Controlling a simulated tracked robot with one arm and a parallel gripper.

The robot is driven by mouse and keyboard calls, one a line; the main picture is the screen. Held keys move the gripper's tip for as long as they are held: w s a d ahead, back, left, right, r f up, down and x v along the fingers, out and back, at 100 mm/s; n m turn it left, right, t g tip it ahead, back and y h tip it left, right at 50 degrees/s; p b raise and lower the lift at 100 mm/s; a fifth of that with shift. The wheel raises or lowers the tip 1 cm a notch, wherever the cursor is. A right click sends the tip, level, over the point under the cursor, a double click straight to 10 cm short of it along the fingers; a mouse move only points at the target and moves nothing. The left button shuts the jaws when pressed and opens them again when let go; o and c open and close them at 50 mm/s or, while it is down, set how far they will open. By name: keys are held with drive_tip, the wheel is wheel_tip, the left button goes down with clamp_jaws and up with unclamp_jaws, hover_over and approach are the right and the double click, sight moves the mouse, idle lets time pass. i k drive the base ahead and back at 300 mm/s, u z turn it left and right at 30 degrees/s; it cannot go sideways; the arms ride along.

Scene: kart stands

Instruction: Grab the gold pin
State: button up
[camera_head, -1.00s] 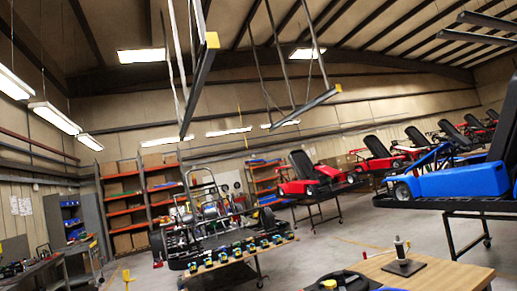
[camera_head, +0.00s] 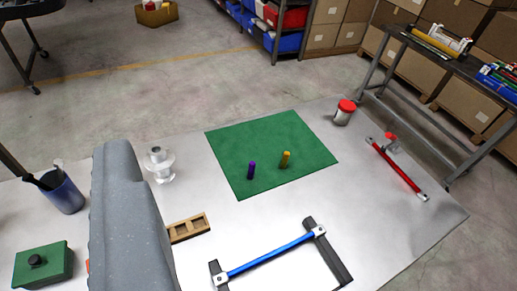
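A gold pin (camera_head: 286,159) stands upright on a green mat (camera_head: 240,141) in the middle of a pale metal table. A purple pin (camera_head: 251,170) stands on the same mat, a short way left of the gold pin and slightly nearer. The gold pin is fully visible, with nothing in front of it. No part that I can clearly make out as my gripper shows in this view, so its opening and its distance from the pin are hidden.
A large grey speckled body (camera_head: 125,220) rises at the left front. A clear spool (camera_head: 159,165), red-lidded can (camera_head: 344,113) and red bar (camera_head: 397,169) flank the mat.

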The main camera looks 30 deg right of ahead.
sight(285, 157)
drive_tip(key=z, duration=0.4)
drive_tip(key=k, duration=1.15)
drive_tip(key=z, duration=1.1)
drive_tip(key=i, duration=1.05)
drive_tip(key=u, duration=0.5)
drive_tip(key=i, duration=0.75)
drive_tip(key=u, duration=0.6)
